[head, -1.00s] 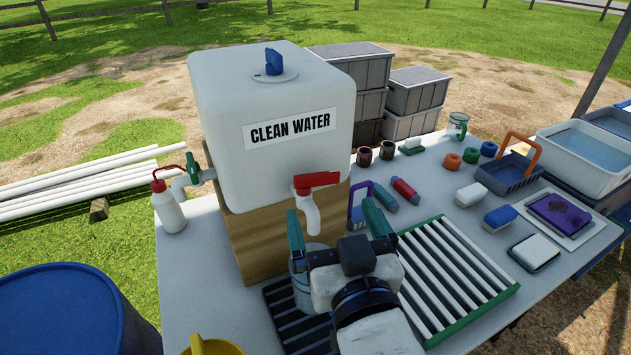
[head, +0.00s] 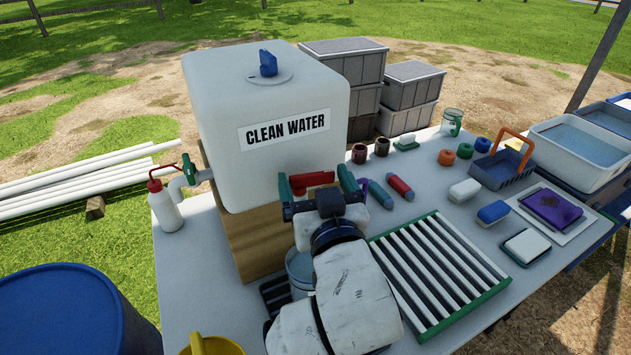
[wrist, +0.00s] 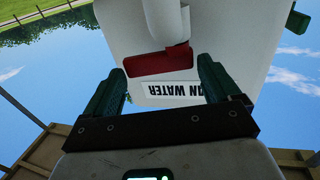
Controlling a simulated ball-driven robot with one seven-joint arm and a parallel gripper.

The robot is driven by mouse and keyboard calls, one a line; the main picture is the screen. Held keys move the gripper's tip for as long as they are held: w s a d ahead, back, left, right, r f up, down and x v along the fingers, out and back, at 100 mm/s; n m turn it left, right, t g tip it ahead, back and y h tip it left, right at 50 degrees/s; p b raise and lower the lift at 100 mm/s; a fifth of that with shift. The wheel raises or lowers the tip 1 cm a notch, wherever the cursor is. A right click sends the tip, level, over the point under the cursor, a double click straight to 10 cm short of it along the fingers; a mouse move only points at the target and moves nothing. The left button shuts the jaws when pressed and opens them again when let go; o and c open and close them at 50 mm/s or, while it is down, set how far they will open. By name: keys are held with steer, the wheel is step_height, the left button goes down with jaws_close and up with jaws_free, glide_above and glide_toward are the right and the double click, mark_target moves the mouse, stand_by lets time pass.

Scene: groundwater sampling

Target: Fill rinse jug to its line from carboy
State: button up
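The white carboy (head: 265,130), labelled CLEAN WATER, stands on a wooden block (head: 243,240). Its red tap handle (head: 312,179) shows between my gripper's fingers; the spout is hidden behind my gripper in the head view. My gripper (head: 316,186) is open, its green fingers spread to either side of the handle. In the wrist view, upside down, the handle (wrist: 160,62) and white spout (wrist: 163,22) lie ahead between the fingers; I see no clear contact. The clear jug (head: 298,270) stands below on the dark drip grate (head: 272,295), partly hidden by my arm; its water level cannot be read.
A slatted green-framed rack (head: 440,270) lies right of my arm. A red-topped wash bottle (head: 165,207) stands left of the carboy, and a yellow jug (head: 212,345) at the front edge. Sponges, a blue basket (head: 503,167) and water tubs (head: 578,150) are further right.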

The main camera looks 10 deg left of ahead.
steer(key=c, duration=0.7)
steer(key=p, duration=0.1)
steer(key=n+y+p, duration=0.1)
steer(key=p, duration=0.1)
steer(key=shift+w+d+r+g, duration=0.15)
steer(key=shift+w+r+g, duration=0.05)
steer(key=shift+r+g, duration=0.1)
steer(key=shift+c, duration=0.2)
steer(key=y+p, duration=0.1)
steer(key=n+g+y+p, duration=0.1)
steer(key=p, duration=0.1)
steer(key=shift+w+f+n+y, duration=0.2)
steer(key=shift+f+n+y, duration=0.05)
steer(key=shift+n+y, duration=0.05)
steer(key=shift+p, duration=0.3)
steer(key=shift+f, duration=0.1)
steer(key=o, duration=1)
steer(key=shift+c, duration=0.2)
steer(key=b+v, duration=0.2)
steer(key=v, duration=0.8)
steer(key=shift+s+d, duration=0.25)
steer(key=shift+d, duration=0.1)
